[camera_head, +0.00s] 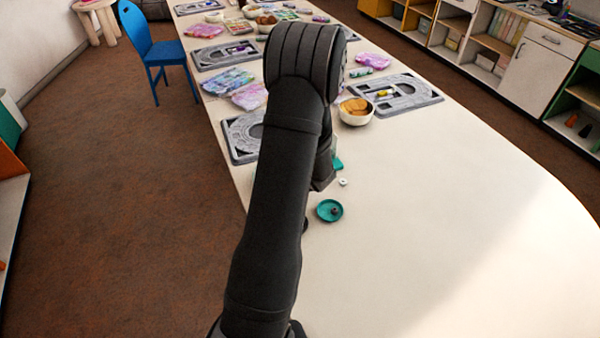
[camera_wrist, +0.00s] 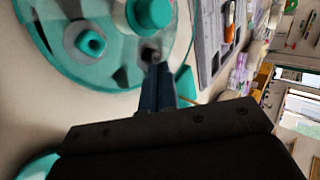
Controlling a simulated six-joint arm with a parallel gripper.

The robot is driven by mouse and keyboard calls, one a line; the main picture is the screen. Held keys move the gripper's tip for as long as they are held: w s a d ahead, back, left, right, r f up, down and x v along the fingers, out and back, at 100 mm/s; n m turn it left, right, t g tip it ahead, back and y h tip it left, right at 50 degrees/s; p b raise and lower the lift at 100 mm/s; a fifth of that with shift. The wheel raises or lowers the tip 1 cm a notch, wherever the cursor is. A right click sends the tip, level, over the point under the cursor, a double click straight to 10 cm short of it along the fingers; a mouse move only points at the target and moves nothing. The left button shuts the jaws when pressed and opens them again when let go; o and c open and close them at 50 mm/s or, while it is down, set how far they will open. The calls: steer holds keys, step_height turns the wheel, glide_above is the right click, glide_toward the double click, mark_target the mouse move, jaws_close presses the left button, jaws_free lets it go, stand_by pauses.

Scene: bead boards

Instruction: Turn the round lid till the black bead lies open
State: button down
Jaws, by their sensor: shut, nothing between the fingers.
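The wrist view shows a round teal piece (camera_wrist: 52,62) from close up, cut by the top edge. It has a teal centre knob (camera_wrist: 150,14) on a white collar and a smaller teal knob (camera_wrist: 91,43) at left. A small dark round spot (camera_wrist: 150,51) lies near its edge, beside my fingertips; I cannot tell if it is the black bead, an opening or a peg. My gripper (camera_wrist: 156,70) is shut and empty, its tips at or very near the round piece; contact is unclear. In the head view my arm hides the gripper and most of this piece.
A small teal dish (camera_head: 322,210) with a dark thing in it stands by my arm, with a small white piece (camera_head: 343,182) beyond it. A bowl (camera_head: 356,118) and grey boards (camera_head: 425,99) lie farther back. The table's right front is clear.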

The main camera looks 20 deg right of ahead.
steer(key=shift+w+d, duration=0.3)
steer(key=shift+w, duration=0.3)
steer(key=shift+w+d, duration=0.25)
steer(key=shift+w, duration=0.8)
stand_by(0.4)
steer(key=shift+w+a, duration=0.25)
steer(key=shift+w, duration=1.05)
stand_by(1.2)
stand_by(0.5)
steer(key=s+d+r, duration=0.4)
steer(key=s+r, duration=0.1)
steer(key=r, duration=0.2)
steer(key=s+a+n+g+y, duration=0.15)
steer(key=a+n, duration=0.25)
steer(key=n, duration=0.6)
steer(key=shift+g+h, duration=0.25)
steer(key=x, duration=0.9)
steer(key=shift+a+f, duration=0.2)
steer(key=shift+f, duration=0.05)
